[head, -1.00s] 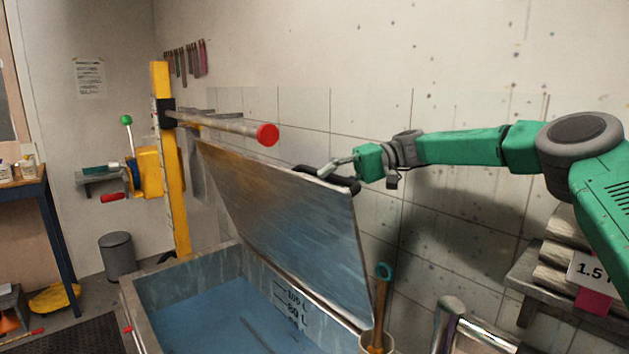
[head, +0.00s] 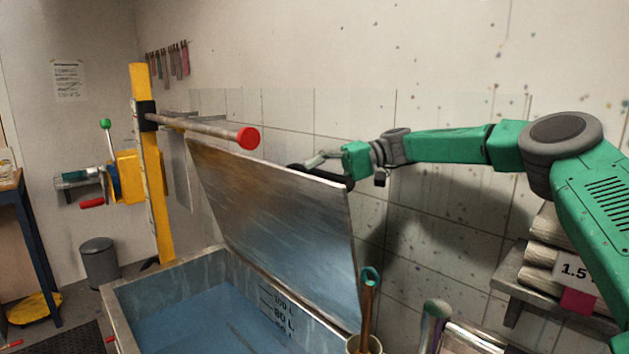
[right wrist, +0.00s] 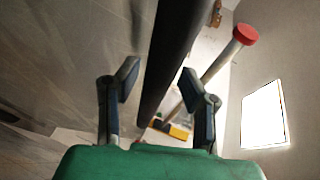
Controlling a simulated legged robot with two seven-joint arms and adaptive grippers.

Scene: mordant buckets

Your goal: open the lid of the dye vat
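The dye vat (head: 118,312) is a grey tank with blue liquid inside. Its metal lid (head: 275,230) stands raised at a steep slant on the wall side, so the tank's mouth is uncovered. A dark bar handle (head: 335,179) runs along the lid's upper edge. My right gripper (head: 318,160) is at this handle. In the right wrist view, the dark handle (right wrist: 170,60) passes between the two fingers of the right gripper (right wrist: 160,85). The fingers are apart, with gaps showing beside the bar. My left gripper is not in view.
A yellow post (head: 152,170) carries a horizontal bar with a red end (head: 247,138) above the lid's left part. A holder with a teal-ringed tool (head: 370,275) stands by the vat's right corner. A shelf with stacked bundles (head: 545,250) is at right.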

